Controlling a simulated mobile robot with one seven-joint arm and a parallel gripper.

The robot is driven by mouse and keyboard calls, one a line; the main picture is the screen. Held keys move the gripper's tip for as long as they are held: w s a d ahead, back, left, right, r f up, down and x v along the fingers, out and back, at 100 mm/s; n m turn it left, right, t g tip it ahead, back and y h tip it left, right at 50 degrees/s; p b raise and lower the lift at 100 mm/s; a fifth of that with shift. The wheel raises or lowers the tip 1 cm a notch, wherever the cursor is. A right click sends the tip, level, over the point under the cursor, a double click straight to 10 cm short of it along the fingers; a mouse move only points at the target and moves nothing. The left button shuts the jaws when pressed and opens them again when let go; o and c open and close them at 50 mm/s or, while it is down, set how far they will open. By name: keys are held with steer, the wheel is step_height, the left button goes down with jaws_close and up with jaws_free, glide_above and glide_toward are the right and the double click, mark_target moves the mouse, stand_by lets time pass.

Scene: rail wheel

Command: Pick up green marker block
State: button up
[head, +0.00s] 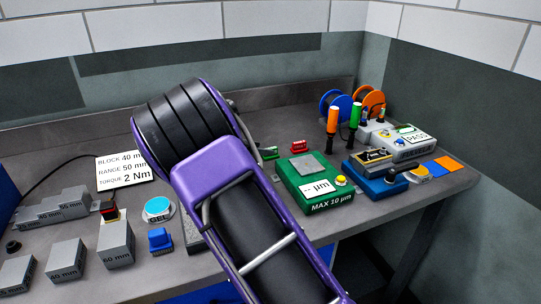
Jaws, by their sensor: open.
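A small green block (269,152), likely the green marker block, lies on the grey bench just right of my purple arm. My arm reaches up from the bottom across the middle of the head view. My gripper does not show; the arm's black, rounded link and purple shell cover that area. I cannot tell how far the gripper is from the green block.
A red block (299,146) lies right of the green one. A green gauge box (330,192) stands in front of them. A blue block (160,240), a gel pad (158,207) and several grey blocks (66,258) are left. Colored-handled tools (332,121) stand at the right.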

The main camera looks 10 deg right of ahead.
steer(key=x, duration=0.5)
steer(key=shift+d+b, duration=0.3)
steer(key=shift+r, duration=0.1)
jaws_close()
